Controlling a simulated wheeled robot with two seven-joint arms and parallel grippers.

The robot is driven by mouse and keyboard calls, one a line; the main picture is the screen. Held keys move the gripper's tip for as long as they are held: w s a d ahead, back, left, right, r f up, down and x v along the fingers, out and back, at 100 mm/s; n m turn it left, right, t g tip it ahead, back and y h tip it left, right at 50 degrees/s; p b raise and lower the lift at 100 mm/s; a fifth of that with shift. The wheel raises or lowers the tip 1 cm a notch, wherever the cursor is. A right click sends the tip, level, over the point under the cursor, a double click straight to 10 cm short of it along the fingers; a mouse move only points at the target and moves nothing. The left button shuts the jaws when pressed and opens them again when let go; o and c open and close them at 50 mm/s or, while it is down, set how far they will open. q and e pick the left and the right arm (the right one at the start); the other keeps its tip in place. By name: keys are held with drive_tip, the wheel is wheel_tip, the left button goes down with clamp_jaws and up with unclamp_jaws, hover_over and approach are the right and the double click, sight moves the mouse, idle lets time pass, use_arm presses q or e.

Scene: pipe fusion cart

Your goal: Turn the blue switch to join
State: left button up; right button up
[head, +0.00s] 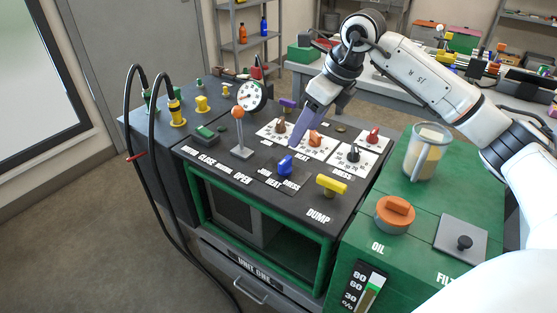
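The blue switch (285,166) stands on the dark top panel of the cart, near its front edge. The labels JOIN, HEAT and DRESS are printed around its front side. I cannot tell clearly which label it points at. My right gripper (298,141) comes in from the upper right, with a long purple finger slanting down to just above and behind the blue switch. It looks apart from the switch. The fingers overlap from this angle, so their opening is unclear. My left gripper is not in view.
A yellow DUMP handle (331,185) stands right of the switch and an orange-topped lever (238,126) left of it. Dial plates with an orange knob (315,138) lie behind. A green cabinet (365,225) with a clear jug (427,152) is at right. Black hoses (155,150) loop at left.

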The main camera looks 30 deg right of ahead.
sight(286, 160)
drive_tip(key=x, duration=1.2)
drive_tip(key=shift+w+d+f+b, duration=0.1)
drive_tip(key=shift+w+b, duration=0.15)
drive_tip(key=shift+b, duration=0.05)
drive_tip(key=c, duration=1.1)
drive_tip(key=shift+o, duration=0.2)
